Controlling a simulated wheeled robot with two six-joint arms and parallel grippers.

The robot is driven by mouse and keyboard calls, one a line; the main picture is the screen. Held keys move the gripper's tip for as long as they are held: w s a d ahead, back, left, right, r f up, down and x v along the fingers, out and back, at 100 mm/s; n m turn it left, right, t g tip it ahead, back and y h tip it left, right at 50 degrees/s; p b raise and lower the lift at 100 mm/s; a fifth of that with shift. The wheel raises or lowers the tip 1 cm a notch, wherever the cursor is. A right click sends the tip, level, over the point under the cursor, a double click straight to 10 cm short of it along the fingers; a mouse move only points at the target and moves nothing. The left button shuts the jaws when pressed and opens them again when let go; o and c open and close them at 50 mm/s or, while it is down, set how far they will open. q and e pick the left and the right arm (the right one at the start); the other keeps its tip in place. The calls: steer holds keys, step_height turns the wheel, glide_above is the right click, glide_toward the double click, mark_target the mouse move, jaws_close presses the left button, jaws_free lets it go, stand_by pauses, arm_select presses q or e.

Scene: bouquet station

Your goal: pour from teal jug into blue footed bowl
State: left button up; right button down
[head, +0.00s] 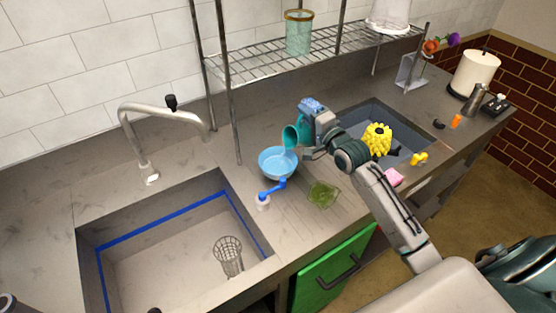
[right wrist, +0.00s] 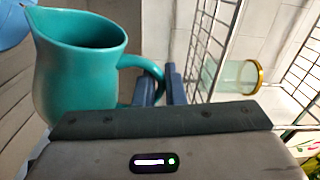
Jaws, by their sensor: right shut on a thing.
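My right gripper (head: 304,129) is shut on the jug's handle. The right wrist view shows the jug (right wrist: 80,75) with its handle between the fingers (right wrist: 160,88) and a bit of the blue bowl (right wrist: 12,25) beyond the spout. I cannot make out a stream or the liquid level. My left gripper is not in view.
A blue-handled brush (head: 272,188) and a green glass dish (head: 322,194) stand close in front of the bowl. A wire shelf (head: 270,72) with a gold-rimmed glass (head: 298,34) is above and behind. A sink (head: 150,270) opens at left.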

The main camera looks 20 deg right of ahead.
steer(key=shift+a+r, duration=0.1)
steer(key=d+m+p, duration=0.1)
steer(key=p, duration=0.1)
steer(key=d+m+p, duration=0.2)
steer(key=p, duration=0.1)
steer(key=shift+w+m, duration=0.3)
steer(key=shift+d+f+m, duration=0.15)
steer(key=shift+f+m, duration=0.25)
steer(key=shift+f, duration=0.25)
steer(key=shift+w+d+f+m, duration=0.2)
steer(key=shift+d+m, duration=0.2)
steer(key=shift+m, duration=0.3)
steer(key=shift+d, duration=0.15)
